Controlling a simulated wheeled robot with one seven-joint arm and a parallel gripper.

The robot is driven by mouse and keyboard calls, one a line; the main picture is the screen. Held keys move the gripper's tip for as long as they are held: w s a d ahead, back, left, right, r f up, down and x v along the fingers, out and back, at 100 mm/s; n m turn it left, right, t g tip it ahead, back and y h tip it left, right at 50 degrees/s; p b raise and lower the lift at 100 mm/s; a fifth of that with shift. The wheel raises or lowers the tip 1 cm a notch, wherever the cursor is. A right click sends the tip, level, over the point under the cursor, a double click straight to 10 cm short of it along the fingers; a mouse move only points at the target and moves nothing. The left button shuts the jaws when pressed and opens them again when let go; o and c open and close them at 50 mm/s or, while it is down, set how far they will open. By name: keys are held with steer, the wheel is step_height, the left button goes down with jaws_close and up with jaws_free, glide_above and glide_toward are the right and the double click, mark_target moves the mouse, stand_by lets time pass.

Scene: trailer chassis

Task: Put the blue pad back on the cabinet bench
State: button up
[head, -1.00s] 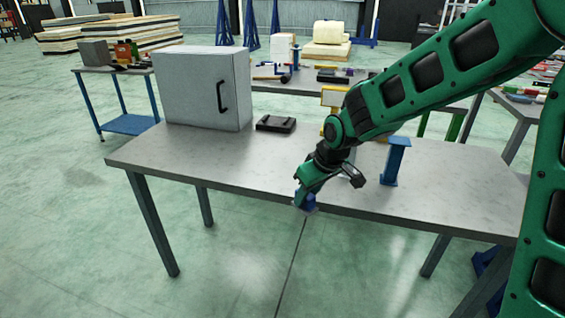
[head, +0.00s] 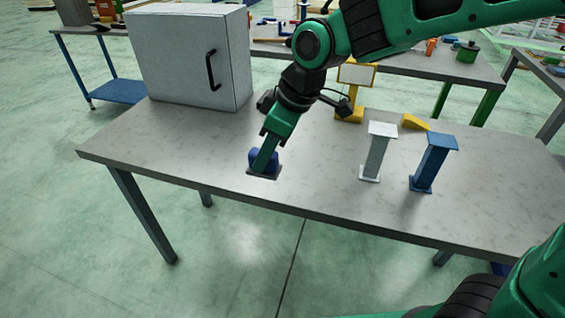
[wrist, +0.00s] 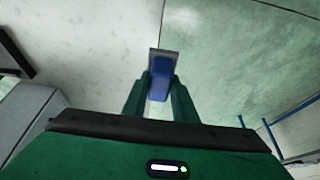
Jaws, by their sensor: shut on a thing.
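The blue pad (head: 257,158) is a small blue block with a flat grey plate at one end. My gripper (head: 266,154) is shut on it and points down, with the plate lowest. The pad is over the front left part of the cabinet bench (head: 200,150), near its front edge; I cannot tell whether it touches the top. In the wrist view the pad (wrist: 160,80) sits between the two green fingers of my gripper (wrist: 160,95). The grey cabinet (head: 185,60) with a black handle stands on the bench, behind and left of my gripper.
A white post (head: 376,155) and a blue post (head: 432,165) stand upright on the bench to the right. A yellow stand (head: 352,78) and a yellow wedge (head: 415,122) are behind them. The bench top is clear left of my gripper and between it and the white post.

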steer(key=w+d+f, duration=0.1)
steer(key=w+f, duration=0.1)
steer(key=w, duration=0.1)
steer(key=w+d+f, duration=0.2)
steer(key=w, duration=0.1)
steer(key=w+d+f, duration=0.1)
steer(key=w+f, duration=0.1)
steer(key=w, duration=0.2)
steer(key=shift+d+f, duration=0.3)
steer(key=shift+d, duration=0.05)
steer(key=shift+f, duration=2.05)
steer(key=o, duration=1.1)
steer(key=shift+f, duration=0.1)
steer(key=v, duration=1.2)
steer(key=shift+s+a, duration=0.1)
